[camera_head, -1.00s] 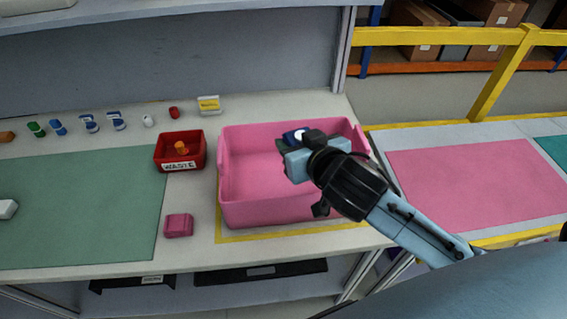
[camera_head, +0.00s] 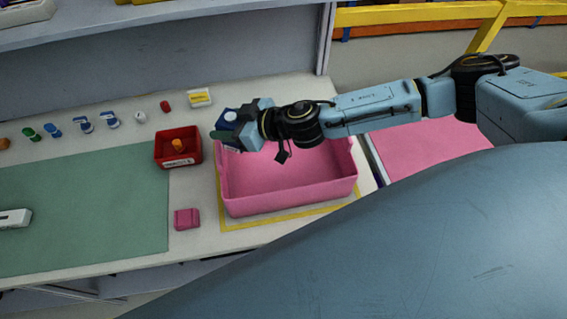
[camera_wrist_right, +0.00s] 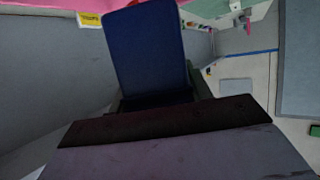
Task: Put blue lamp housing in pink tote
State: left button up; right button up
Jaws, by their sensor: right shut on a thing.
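The blue lamp housing (camera_head: 230,116) is dark blue with a white spot on top. My right gripper (camera_head: 236,130) is shut on it and holds it up at the back left corner of the pink tote (camera_head: 290,196), as seen in the head view. In the right wrist view the housing (camera_wrist_right: 150,52) stands out as a dark blue block ahead of the jaws. The tote's visible floor is empty; my right arm hides part of its back rim. My left gripper is not in view.
A red waste bin (camera_head: 178,160) holding an orange piece stands left of the tote. A pink block (camera_head: 187,219) lies in front of the bin. Several small parts line the back of the table. The green mat (camera_head: 90,200) is mostly clear, with a white part (camera_head: 14,218) at its left.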

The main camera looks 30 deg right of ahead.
jog(key=shift+s+d+f+n+g+y+p, duration=0.2)
jog(key=shift+d+f+n+g+y+p, duration=0.25)
jog(key=shift+f, duration=0.3)
jog(key=f, duration=0.1)
jog(key=d+f, duration=0.1)
jog(key=f, duration=0.1)
jog(key=shift+s+d+f+n+g+y, duration=0.2)
jog(key=shift+s+d+n+g+y, duration=0.05)
jog(key=shift+s+n+g, duration=0.1)
jog(key=shift+d+f+b, duration=0.15)
jog(key=shift+f+b, duration=0.45)
jog(key=shift+f, duration=0.1)
pick_arm(q)
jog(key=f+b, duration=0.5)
jog(key=b, duration=0.1)
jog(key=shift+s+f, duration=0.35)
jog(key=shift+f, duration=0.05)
pick_arm(e)
notch_tip(320, 180, down, 10)
jog(key=shift+r, duration=0.2)
jog(key=shift+f, duration=0.2)
jog(key=o, duration=1.1)
jog(key=shift+c, duration=0.2)
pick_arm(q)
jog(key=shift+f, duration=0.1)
